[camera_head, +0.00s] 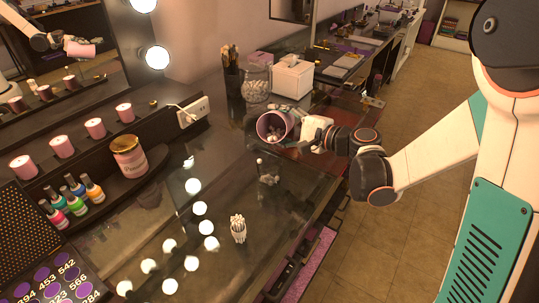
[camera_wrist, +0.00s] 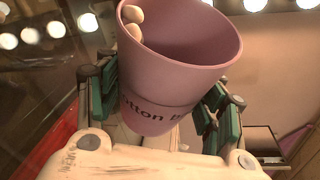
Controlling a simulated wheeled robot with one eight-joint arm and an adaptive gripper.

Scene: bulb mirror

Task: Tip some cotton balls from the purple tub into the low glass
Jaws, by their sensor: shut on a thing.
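My gripper (camera_head: 298,124) is shut around the purple tub (camera_head: 264,122) and holds it above the glass counter. The tub is tipped, its mouth facing left and toward the head camera, with pale cotton balls (camera_head: 273,134) inside near the lower lip. In the wrist view the tub (camera_wrist: 165,85) sits between green finger pads, and two cotton balls (camera_wrist: 133,22) lie against its inner wall at the rim. Below the tub, a small clear, low glass (camera_head: 269,180) seems to stand on the counter with pale bits at it; its contents are unclear.
A clear cup of cotton swabs (camera_head: 238,230) stands nearer the front. Behind the tub are a glass jar (camera_head: 257,84), a brush holder (camera_head: 233,82) and a white tissue box (camera_head: 292,78). A pink jar (camera_head: 129,157) and nail polishes (camera_head: 75,195) stand at left.

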